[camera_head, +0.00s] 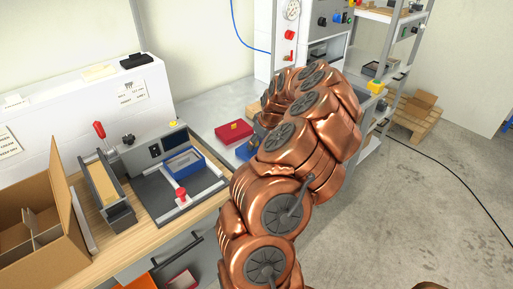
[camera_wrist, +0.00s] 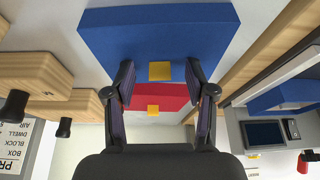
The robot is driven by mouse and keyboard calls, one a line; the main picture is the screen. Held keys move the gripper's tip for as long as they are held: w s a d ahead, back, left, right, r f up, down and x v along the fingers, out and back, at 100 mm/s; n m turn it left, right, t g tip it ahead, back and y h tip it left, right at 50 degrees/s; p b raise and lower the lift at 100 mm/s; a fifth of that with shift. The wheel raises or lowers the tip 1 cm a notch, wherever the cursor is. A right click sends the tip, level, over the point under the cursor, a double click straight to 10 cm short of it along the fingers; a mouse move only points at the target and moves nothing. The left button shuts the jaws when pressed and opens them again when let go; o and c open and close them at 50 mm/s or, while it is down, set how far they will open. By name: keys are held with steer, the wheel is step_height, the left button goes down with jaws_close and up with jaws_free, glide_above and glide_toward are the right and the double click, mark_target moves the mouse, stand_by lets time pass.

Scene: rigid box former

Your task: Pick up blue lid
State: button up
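The blue lid (camera_wrist: 160,32) fills the top middle of the wrist view, with a small yellow tab (camera_wrist: 159,71) on its near edge. In the head view only a corner of the blue lid (camera_head: 244,152) shows beside my arm. My gripper (camera_wrist: 160,75) is open. Its two dark fingertips stand at either side of the yellow tab, with visible gaps to it. I cannot tell whether they touch the lid. In the head view my arm hides most of the gripper.
A red lid (camera_head: 234,131) with a yellow tab lies close by and shows between my fingers in the wrist view (camera_wrist: 171,94). A blue box (camera_head: 185,163) sits in the grey former. Wooden blocks (camera_wrist: 32,62) lie nearby. An open cardboard box (camera_head: 40,258) stands at left.

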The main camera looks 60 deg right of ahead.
mark_target(257, 147)
jaws_close()
stand_by(0.3)
steer(key=shift+r, duration=0.1)
steer(key=shift+d+r+b, duration=0.1)
steer(key=shift+r+b, duration=0.5)
steer(key=shift+r, duration=0.3)
steer(key=shift+r+b, duration=0.35)
steer(key=shift+r, duration=0.35)
steer(key=s+a+r+b, duration=0.1)
steer(key=s+a+b, duration=0.4)
steer(key=a, duration=0.9)
steer(key=shift+s+a+r, duration=0.15)
steer(key=shift+s+r, duration=0.2)
steer(key=shift+s, duration=0.8)
